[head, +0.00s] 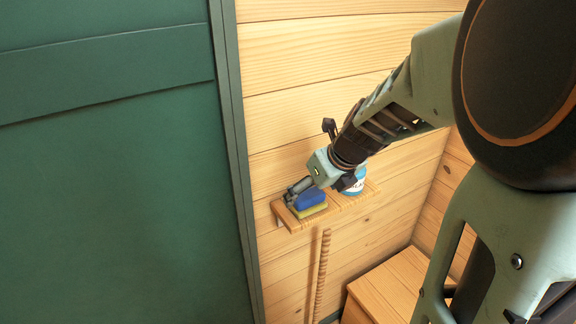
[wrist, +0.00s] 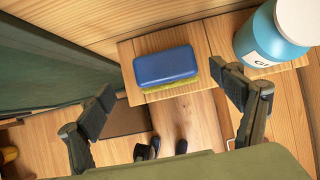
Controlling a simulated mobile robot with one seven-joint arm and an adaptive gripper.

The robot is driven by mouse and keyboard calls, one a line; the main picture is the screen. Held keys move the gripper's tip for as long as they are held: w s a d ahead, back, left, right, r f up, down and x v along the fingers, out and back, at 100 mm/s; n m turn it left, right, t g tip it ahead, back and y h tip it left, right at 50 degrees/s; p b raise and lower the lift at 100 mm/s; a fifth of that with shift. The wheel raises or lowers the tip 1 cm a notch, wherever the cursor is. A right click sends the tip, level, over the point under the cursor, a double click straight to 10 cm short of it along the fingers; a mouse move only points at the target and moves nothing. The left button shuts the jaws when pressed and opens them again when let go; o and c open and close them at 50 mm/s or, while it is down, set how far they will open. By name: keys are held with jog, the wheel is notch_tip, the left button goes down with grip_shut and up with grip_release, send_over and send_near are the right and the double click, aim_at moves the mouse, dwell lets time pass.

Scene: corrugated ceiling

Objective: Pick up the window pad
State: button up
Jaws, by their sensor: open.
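The window pad (head: 309,200) is a small block with a blue top and a yellow-green underside. It lies on a narrow wooden wall shelf (head: 287,217). In the wrist view the pad (wrist: 166,67) shows at top centre, near the shelf's end. My gripper (head: 297,190) is at the shelf, close beside the pad. In the wrist view my open gripper (wrist: 170,92) has one finger on each side, with the pad beyond and between the fingertips. Neither finger visibly touches the pad.
A blue bottle with a white cap (wrist: 272,38) stands on the shelf right of the pad, close to my right finger. It is partly hidden in the head view (head: 355,184). A green panel (head: 120,160) is at left. A wooden box (head: 395,283) is below.

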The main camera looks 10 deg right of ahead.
aim_at(310, 196)
jog(key=shift+d+b+x, duration=0.2)
jog(key=shift+b+x, duration=0.9)
jog(key=shift+x, duration=0.05)
jog(key=shift+d+b+x, duration=0.15)
jog(key=shift+b+x, duration=0.95)
jog(key=shift+x, duration=0.1)
jog(key=shift+w+a+f, duration=0.1)
jog(key=shift+w+f, duration=0.1)
jog(key=shift+w, duration=0.15)
jog(key=shift+r, duration=0.1)
jog(key=c, duration=1.2)
